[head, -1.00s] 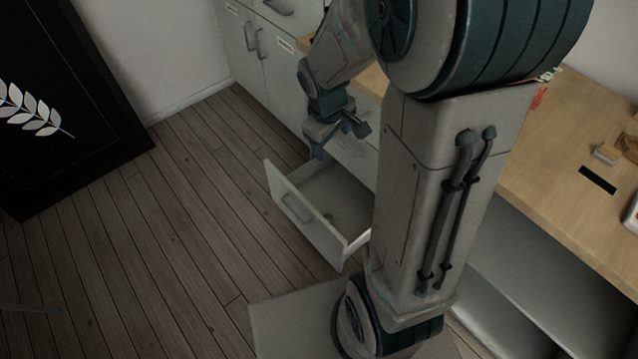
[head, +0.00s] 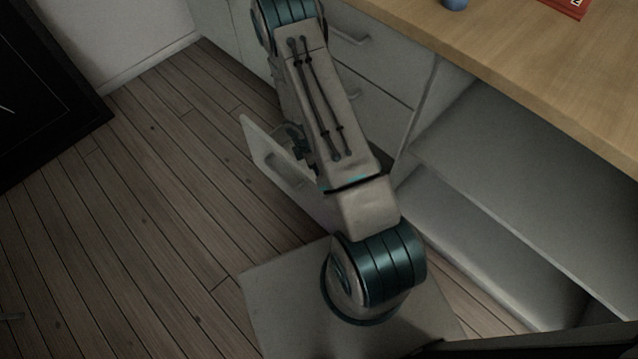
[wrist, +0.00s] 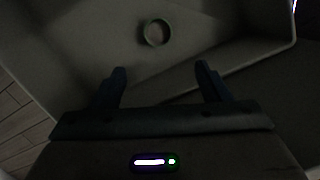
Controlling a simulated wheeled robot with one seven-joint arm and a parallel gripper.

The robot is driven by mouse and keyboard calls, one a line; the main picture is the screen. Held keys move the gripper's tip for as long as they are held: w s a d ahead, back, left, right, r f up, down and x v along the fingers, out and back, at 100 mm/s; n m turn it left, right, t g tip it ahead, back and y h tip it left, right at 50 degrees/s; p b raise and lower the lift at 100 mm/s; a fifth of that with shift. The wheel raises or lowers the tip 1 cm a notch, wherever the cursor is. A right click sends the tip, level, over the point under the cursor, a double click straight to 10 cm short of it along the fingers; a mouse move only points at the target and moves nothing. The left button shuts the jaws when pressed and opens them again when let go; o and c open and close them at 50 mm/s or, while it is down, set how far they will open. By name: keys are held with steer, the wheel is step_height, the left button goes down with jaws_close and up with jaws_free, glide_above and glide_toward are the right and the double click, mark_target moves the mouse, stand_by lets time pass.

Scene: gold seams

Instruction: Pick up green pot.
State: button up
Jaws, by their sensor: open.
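The green pot (wrist: 157,32) shows in the wrist view as a small round, dull green rim with a dark inside, in dim light. It sits on the floor of the open drawer (head: 262,152), near a drawer wall. My gripper (wrist: 161,68) is open and empty, its two dark blue fingers spread apart. The pot lies beyond the fingertips, roughly centred between them and not touching them. In the head view my arm hides the pot and most of the gripper.
The drawer walls (wrist: 235,55) stand close around the gripper. A wooden counter (head: 520,65) with a blue object (head: 454,4) and a red item (head: 568,7) is above right. Open shelves (head: 500,170) lie below it. The wooden floor (head: 130,230) at left is clear.

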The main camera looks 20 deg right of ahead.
steer(key=f+b, duration=0.1)
steer(key=f, duration=0.2)
steer(key=d+f+b, duration=0.1)
steer(key=f, duration=0.2)
steer(key=f+b, duration=0.1)
steer(key=f, duration=0.2)
steer(key=shift+d, duration=0.2)
steer(key=shift+w+d+f+b, duration=0.1)
steer(key=shift+d+f+b, duration=0.25)
steer(key=shift+f, duration=0.5)
steer(key=shift+w+d+f+b, duration=0.1)
steer(key=shift+f+b, duration=0.5)
steer(key=shift+f, duration=0.3)
steer(key=shift+d+f+b, duration=0.25)
steer(key=shift+f+b, duration=0.2)
steer(key=shift+f, duration=0.4)
steer(key=shift+r, duration=0.1)
steer(key=c, duration=1.1)
